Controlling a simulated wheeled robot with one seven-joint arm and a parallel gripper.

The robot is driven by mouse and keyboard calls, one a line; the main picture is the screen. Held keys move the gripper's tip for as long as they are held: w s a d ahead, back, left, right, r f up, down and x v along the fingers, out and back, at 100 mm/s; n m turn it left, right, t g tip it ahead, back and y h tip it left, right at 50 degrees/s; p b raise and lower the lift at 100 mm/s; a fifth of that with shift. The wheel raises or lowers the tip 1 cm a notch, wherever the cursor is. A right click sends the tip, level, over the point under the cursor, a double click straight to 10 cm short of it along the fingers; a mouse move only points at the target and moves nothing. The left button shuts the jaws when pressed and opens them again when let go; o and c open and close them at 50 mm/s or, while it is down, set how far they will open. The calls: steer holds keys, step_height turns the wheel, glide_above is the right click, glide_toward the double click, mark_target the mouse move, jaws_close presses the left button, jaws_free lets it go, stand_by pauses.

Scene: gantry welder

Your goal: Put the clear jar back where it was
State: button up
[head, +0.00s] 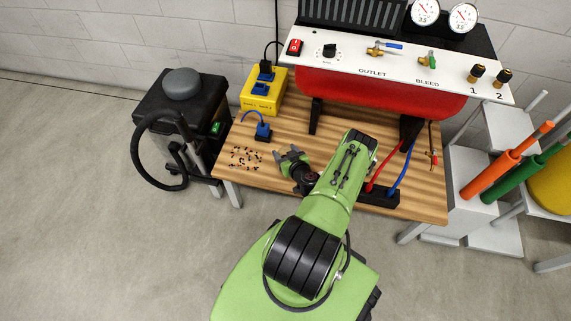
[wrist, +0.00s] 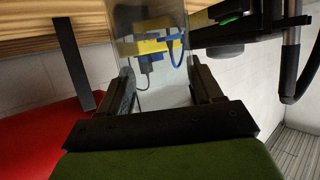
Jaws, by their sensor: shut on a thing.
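The clear jar (wrist: 150,75) shows in the wrist view as a see-through shape between the two dark fingers of my gripper (wrist: 166,84). My gripper is shut on it, and the yellow box and blue plug show through it. In the head view my gripper (head: 290,157) is over the wooden table (head: 270,190), near its front left part. I cannot make out the jar in the head view. Whether the jar touches the tabletop is not clear.
Small dark bits (head: 244,157) lie left of my gripper. A blue plug (head: 263,131) and a yellow socket box (head: 263,91) are behind. A red tank (head: 375,93) stands at the back. A black vacuum (head: 185,110) is left of the table; orange (head: 500,165) and green cylinders stand right.

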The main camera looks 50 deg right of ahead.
mark_target(283, 155)
step_height(283, 155, down, 4)
steer(key=shift+r+b, duration=0.1)
steer(key=shift+b, duration=0.85)
steer(key=shift+r, duration=0.1)
steer(key=o, duration=1.2)
